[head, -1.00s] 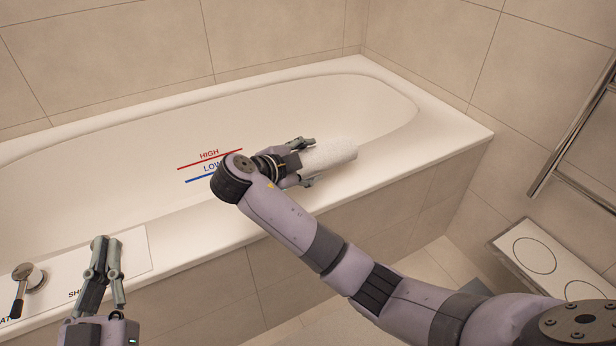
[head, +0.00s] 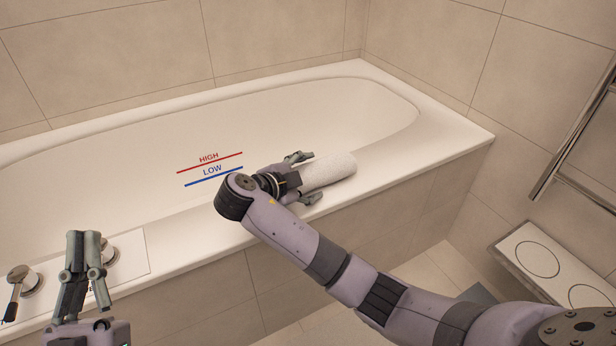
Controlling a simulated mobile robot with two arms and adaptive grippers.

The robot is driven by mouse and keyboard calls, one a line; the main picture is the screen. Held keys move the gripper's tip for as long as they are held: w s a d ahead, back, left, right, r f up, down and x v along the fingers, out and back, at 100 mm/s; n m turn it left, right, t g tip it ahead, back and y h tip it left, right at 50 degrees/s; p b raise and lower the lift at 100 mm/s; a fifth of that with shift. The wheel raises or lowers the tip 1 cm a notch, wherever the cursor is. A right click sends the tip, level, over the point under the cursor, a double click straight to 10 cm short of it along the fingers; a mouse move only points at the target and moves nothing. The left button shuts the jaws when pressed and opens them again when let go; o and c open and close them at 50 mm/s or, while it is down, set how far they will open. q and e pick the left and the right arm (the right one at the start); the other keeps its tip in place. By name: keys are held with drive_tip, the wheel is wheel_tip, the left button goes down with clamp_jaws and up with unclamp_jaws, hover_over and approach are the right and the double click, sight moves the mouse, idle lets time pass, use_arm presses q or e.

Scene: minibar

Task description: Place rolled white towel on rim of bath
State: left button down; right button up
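The rolled white towel (head: 330,168) lies along the front rim of the bath (head: 420,164), its long side roughly in line with the rim. My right gripper (head: 306,178) is at the towel's left end. Its fingers are spread apart, one on the far side and one on the near side, and the near finger looks clear of the towel. My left gripper (head: 83,236) is at the lower left, in front of the tap panel, with its two fingers close together and nothing seen between them.
A tap panel (head: 135,252) with a lever tap (head: 22,282) and a knob is on the rim at left. Red HIGH and blue LOW lines (head: 212,170) mark the inner wall. A towel rail (head: 570,150) and a white panel with circles (head: 545,262) are at right. The rim right of the towel is clear.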

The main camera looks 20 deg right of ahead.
sight(306, 177)
drive_tip(key=shift+o, duration=0.9)
use_arm(q)
drive_tip(key=shift+w, duration=0.1)
use_arm(e)
drive_tip(key=shift+r, duration=0.15)
drive_tip(key=p+v, duration=0.1)
drive_tip(key=v, duration=0.4)
drive_tip(key=shift+s+a+r+p, duration=0.1)
drive_tip(key=shift+a+r+p, duration=0.05)
drive_tip(key=shift+a+p, duration=0.2)
use_arm(q)
wheel_tip(306, 177, down, 12)
drive_tip(key=w+a+g+y+p, duration=0.1)
drive_tip(key=w+g+y, duration=0.1)
drive_tip(key=g, duration=0.5)
drive_tip(key=shift+w+g+y, duration=0.2)
drive_tip(key=shift+g+y, duration=0.1)
use_arm(e)
drive_tip(key=v, duration=0.6)
drive_tip(key=shift+s, duration=0.15)
